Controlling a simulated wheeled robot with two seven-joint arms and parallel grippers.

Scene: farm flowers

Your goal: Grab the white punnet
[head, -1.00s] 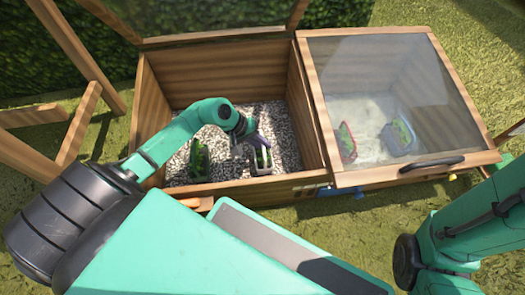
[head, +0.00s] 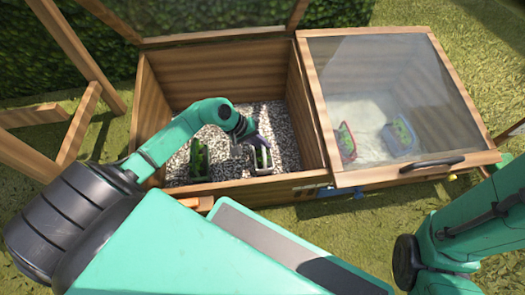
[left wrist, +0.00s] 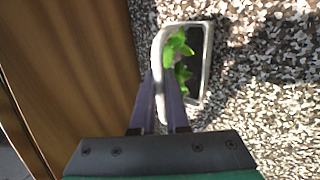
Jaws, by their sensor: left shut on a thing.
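The white punnet (head: 262,169) stands on the gravel in the open left compartment of the wooden cold frame. It holds a small green plant and dark soil. My left gripper (head: 256,144) reaches down to it from above. In the left wrist view the fingers (left wrist: 161,92) are shut on the near-left wall of the white punnet (left wrist: 208,30), one finger outside and one inside. The fingertips are partly hidden by the rim and leaves. My right arm shows at the right of the head view, but its gripper is out of view.
A dark punnet with a green plant (head: 199,160) stands left of the white one. A red punnet (head: 345,143) and a blue-grey punnet (head: 399,137) sit under the glass lid (head: 385,75). Wooden walls (head: 225,189) surround the gravel. Clear gravel lies behind the punnets.

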